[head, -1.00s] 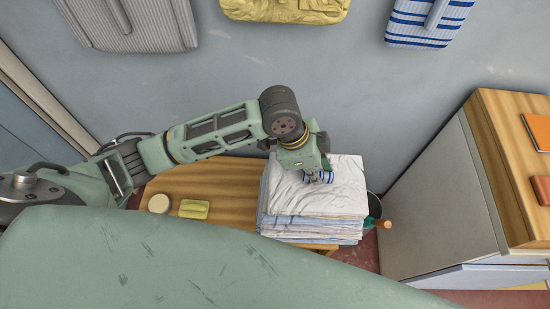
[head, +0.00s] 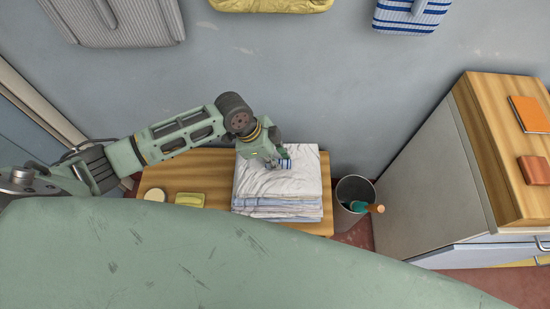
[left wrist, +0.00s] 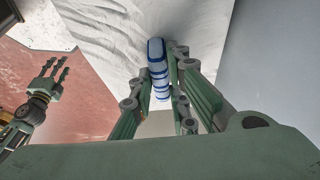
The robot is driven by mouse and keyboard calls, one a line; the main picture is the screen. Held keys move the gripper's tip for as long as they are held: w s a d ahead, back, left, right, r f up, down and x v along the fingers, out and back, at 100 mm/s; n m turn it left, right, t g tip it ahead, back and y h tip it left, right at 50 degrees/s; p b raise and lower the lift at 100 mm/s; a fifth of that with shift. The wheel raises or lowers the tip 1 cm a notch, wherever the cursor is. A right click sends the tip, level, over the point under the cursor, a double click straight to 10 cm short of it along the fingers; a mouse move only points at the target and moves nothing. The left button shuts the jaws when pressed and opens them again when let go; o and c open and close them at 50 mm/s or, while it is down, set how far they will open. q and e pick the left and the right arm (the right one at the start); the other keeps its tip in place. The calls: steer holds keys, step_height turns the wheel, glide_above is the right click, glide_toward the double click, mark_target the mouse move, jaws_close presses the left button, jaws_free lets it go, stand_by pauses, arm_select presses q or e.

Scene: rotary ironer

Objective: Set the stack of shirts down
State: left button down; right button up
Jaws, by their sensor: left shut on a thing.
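The stack of shirts (head: 275,184) is a neat pile of folded white and pale blue cloth at the right end of the wooden table (head: 221,184). Whether its underside touches the tabletop is hidden. A blue-and-white striped tab (left wrist: 157,66) stands up from its white top. My left gripper (head: 284,161) is above the stack with its fingers shut on this tab, in the left wrist view (left wrist: 162,72). My right gripper (left wrist: 50,77) shows small at the left of the left wrist view, fingers spread, empty and apart from the stack.
A round tin (head: 154,195) and a yellow-green block (head: 190,200) lie left of the stack. A grey bin (head: 354,191) with an orange-handled tool stands right of the table. A wood-topped cabinet (head: 487,140) is farther right. Folded garments hang on the wall behind.

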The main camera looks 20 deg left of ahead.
arm_select(q)
steer(key=shift+f, duration=0.2)
steer(key=c, duration=1.7)
jaws_free()
steer(key=v, duration=1.2)
steer(key=shift+s+r, duration=0.1)
